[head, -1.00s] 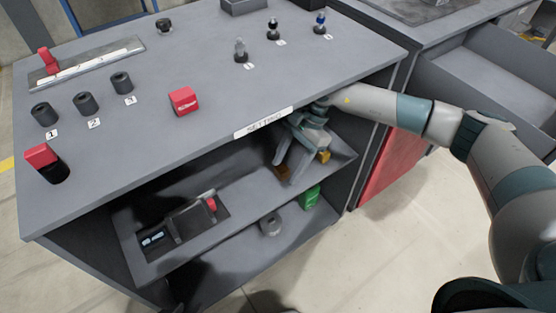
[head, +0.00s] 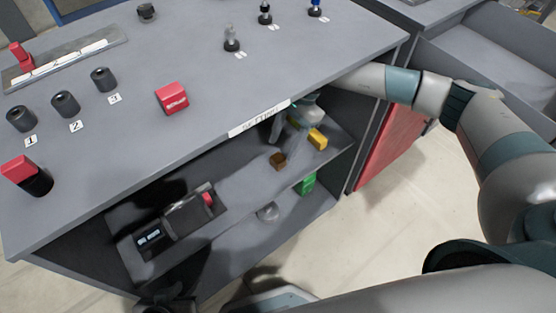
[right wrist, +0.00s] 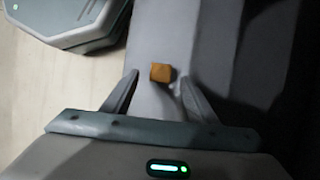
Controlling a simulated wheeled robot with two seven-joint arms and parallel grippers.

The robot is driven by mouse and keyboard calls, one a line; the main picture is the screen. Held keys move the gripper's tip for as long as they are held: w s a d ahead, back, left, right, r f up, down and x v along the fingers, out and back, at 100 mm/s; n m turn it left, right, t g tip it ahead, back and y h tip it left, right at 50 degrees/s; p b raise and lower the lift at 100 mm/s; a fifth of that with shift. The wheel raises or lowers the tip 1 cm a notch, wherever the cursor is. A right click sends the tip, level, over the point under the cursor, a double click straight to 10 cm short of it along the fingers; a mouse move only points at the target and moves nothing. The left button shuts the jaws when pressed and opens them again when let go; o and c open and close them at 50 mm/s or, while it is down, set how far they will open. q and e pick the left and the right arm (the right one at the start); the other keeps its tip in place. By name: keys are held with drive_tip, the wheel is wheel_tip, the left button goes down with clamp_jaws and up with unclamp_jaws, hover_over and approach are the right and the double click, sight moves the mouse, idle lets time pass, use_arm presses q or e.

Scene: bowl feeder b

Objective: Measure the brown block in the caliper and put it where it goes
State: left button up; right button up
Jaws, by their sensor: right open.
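The brown block (head: 278,161) lies on the upper shelf under the tabletop. The right wrist view shows a brown-orange block (right wrist: 161,72) ahead of my gripper, in line with the gap between the fingers and not gripped. My right gripper (head: 287,134) is under the tabletop edge, above and behind the brown block, partly hidden by the tabletop. Its open fingers also show in the right wrist view (right wrist: 159,80). A dark device with a small display and a red knob (head: 183,219), apparently the caliper, sits at the left of the shelf.
A yellow block (head: 317,138) lies right of the brown one. A green block (head: 306,184) and a grey round part (head: 267,212) are on the lower shelf. The tabletop (head: 215,65) overhangs the shelf and carries black cylinders, red pieces and small knobbed parts.

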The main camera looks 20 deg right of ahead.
sight(278, 157)
drive_tip(key=shift+a+f, duration=0.15)
drive_tip(key=shift+f, duration=0.35)
drive_tip(key=shift+x, duration=2.65)
drive_tip(key=shift+c, duration=0.7)
drive_tip(key=c, duration=1.1)
drive_tip(key=shift+r, duration=0.1)
